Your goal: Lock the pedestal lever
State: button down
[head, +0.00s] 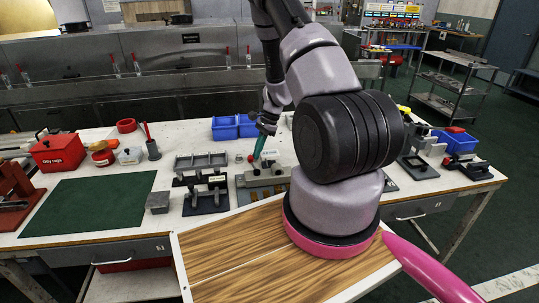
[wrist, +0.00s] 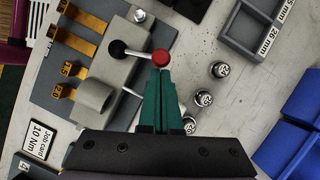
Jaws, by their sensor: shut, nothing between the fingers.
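In the head view my gripper (head: 256,158) points down at the fixture, beside the red knob (head: 251,158). The far side of the knob is hidden.
Several small round weights (wrist: 220,69) stand to the right. Blue bins (head: 235,127) stand behind; a green mat (head: 92,205) lies clear at left.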

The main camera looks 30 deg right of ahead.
jog(key=shift+w+a+n+g+h, duration=0.2)
jog(key=shift+a+n+g, duration=0.4)
jog(key=shift+n, duration=0.55)
jog(key=shift+w+a+n+g+h, duration=0.15)
jog(key=shift+a+n+g, duration=0.15)
jog(key=shift+a+n, duration=0.7)
jog(key=shift+d, duration=0.3)
